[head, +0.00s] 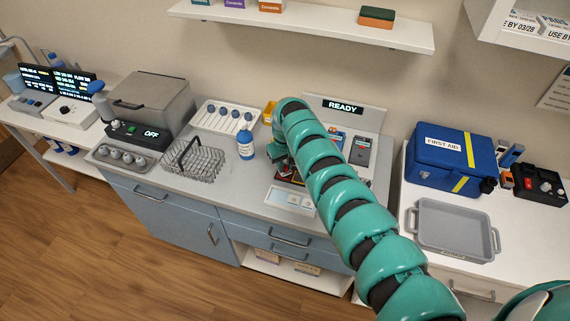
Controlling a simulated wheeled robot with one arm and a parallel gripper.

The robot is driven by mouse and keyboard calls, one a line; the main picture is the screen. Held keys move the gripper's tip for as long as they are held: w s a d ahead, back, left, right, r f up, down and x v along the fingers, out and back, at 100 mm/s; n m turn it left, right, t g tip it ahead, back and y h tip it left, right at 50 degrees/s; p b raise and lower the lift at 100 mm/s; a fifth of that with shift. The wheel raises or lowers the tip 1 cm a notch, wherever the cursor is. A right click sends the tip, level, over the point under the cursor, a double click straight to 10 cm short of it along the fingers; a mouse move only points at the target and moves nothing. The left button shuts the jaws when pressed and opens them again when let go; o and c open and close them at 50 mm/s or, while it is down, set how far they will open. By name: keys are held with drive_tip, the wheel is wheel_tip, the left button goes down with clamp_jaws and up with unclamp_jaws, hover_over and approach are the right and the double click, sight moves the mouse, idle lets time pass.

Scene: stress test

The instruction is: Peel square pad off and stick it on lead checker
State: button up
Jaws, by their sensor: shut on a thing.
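My teal arm curves over the middle counter, and its end bends down behind the blue-capped bottle's right side. A dark and red item (285,180) shows partly beside the arm. To the right of the arm, a grey handheld device (360,151) and a blue item (338,138) lie before the READY display (343,106). I cannot tell which is the lead checker.
A blue-capped bottle (246,144) and a wire rack (197,163) stand left of my gripper. A grey box machine (151,98) reads OFF. On the right counter are a first aid case (436,155) and an empty grey tray (455,226). A shelf (310,22) hangs above.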

drive_tip(key=shift+f+b, duration=0.45)
drive_tip(key=shift+f, duration=0.15)
idle(0.3)
drive_tip(key=o, duration=0.5)
drive_tip(key=shift+r, duration=0.2)
drive_tip(key=shift+r+p, duration=1.35)
drive_tip(key=shift+r, duration=0.5)
drive_tip(key=o, duration=0.5)
drive_tip(key=shift+o, duration=0.2)
